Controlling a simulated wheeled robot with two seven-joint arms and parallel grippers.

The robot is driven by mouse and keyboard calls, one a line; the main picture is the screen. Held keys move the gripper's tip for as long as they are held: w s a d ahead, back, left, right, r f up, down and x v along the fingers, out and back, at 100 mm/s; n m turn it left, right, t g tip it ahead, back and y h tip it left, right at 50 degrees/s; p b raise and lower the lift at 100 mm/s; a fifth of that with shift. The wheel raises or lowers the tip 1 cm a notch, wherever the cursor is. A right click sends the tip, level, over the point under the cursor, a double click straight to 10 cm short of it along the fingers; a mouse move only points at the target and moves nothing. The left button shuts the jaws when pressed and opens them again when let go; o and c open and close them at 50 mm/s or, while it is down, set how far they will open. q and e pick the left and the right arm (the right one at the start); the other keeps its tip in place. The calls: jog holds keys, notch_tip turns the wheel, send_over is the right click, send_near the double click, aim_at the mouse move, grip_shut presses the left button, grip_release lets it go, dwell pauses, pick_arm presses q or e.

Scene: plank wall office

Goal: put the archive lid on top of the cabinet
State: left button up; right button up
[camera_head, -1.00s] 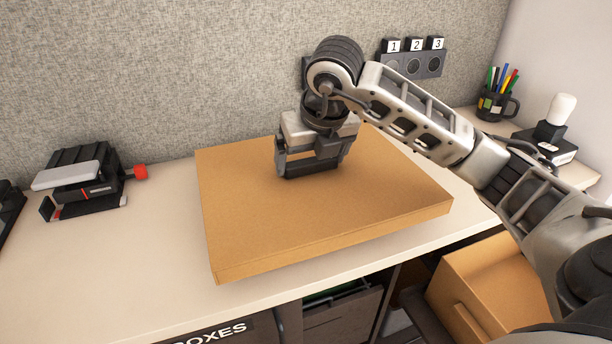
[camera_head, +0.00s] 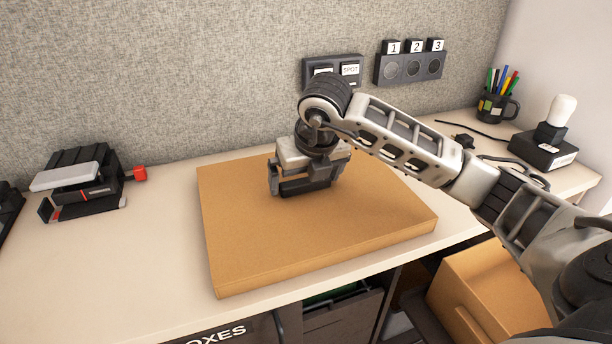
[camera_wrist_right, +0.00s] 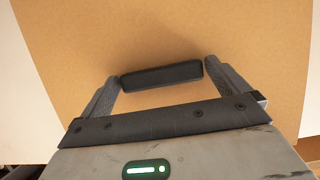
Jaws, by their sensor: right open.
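The archive lid (camera_head: 290,238) is a wide, flat tan cardboard piece. It lies level on the pale top of the cabinet (camera_head: 150,270), its front edge close to the cabinet's front edge. A dark bar handle (camera_wrist_right: 162,75) stands at the lid's middle in the right wrist view. My right gripper (camera_head: 305,188) is over the lid, jaws open, with one finger at each end of the handle. In the wrist view a small gap shows between handle and fingers at least on the right side. My left gripper is not in view.
A black and grey device with a red knob (camera_head: 140,173) stands left. Labelled switch panels (camera_head: 410,65) are on the back wall. A pen mug (camera_head: 495,105) and a white-knobbed black box (camera_head: 545,148) stand at right. A cardboard box (camera_head: 490,290) sits below right.

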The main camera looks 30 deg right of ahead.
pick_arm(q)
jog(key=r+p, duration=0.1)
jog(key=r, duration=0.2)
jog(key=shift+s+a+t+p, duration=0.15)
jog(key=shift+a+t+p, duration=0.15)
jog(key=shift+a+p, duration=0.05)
pick_arm(e)
jog(key=v, duration=1.2)
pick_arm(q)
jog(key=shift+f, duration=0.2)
pick_arm(e)
jog(key=shift+s+f, duration=0.1)
jog(key=shift+s, duration=0.05)
